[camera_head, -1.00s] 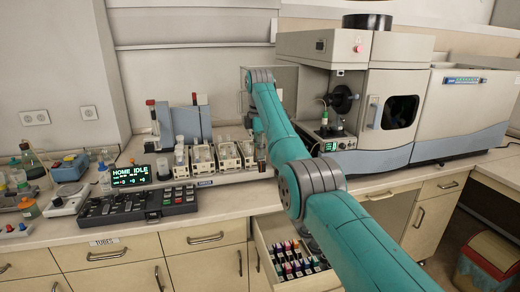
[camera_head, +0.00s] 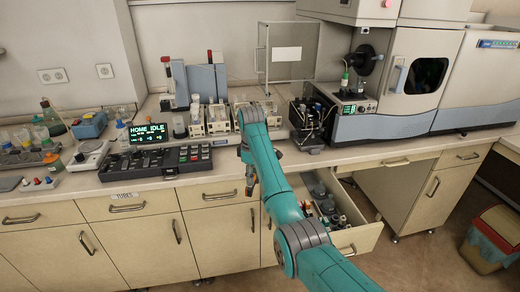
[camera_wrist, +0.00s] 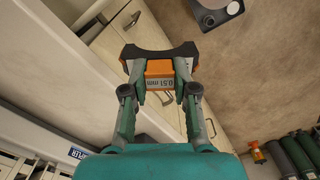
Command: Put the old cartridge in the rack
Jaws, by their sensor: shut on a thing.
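In the wrist view my gripper (camera_wrist: 160,88) is shut on the old cartridge (camera_wrist: 160,68), an orange and black piece with a curved black end and the label "0.51 mm". It is held in the air, with cabinet fronts and floor behind it. In the head view my gripper (camera_head: 250,182) hangs in front of the counter edge, left of the open drawer; the cartridge cannot be made out there. The open drawer (camera_head: 358,238) holds grey bottles and several small coloured pieces, partly hidden by my arm. I cannot tell for certain which thing is the rack.
A dark pump-like device (camera_head: 311,122) stands on the counter beside the spectrometer (camera_head: 400,88). An autosampler with vial racks (camera_head: 215,122) and a keypad (camera_head: 155,163) stand to the left. A bin (camera_head: 492,240) is on the floor at right.

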